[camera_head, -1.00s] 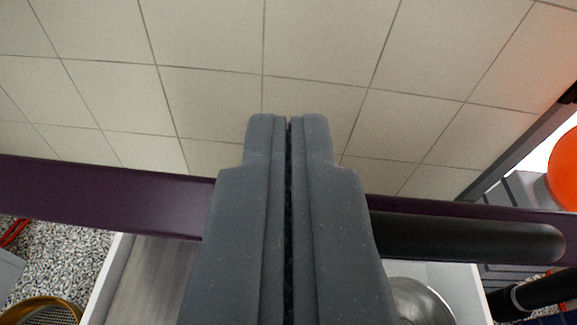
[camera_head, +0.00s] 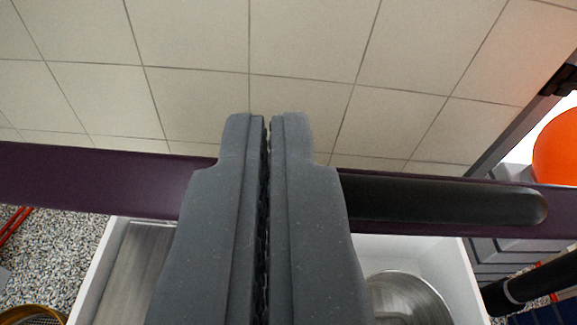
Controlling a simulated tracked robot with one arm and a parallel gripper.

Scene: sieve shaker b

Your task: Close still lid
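My gripper (camera_head: 268,118) points up the middle of the picture with its two grey fingers shut but for a thin slit, and nothing shows between them. A dark purple panel (camera_head: 90,180), which looks like the raised lid, runs across the view as a band. A dark rounded handle (camera_head: 450,203) lies along its right part. My fingers cross in front of the panel and hide its middle and the handle's left end. Whether they touch it I cannot tell. Below it is an open white box (camera_head: 455,262) with a round metal vessel (camera_head: 410,297) inside at the right.
An orange round object (camera_head: 557,148) and grey drawers (camera_head: 500,250) stand at the right, with a black tube (camera_head: 530,283) below. A brass-rimmed sieve (camera_head: 35,315) is at the lower left over a speckled floor (camera_head: 55,255).

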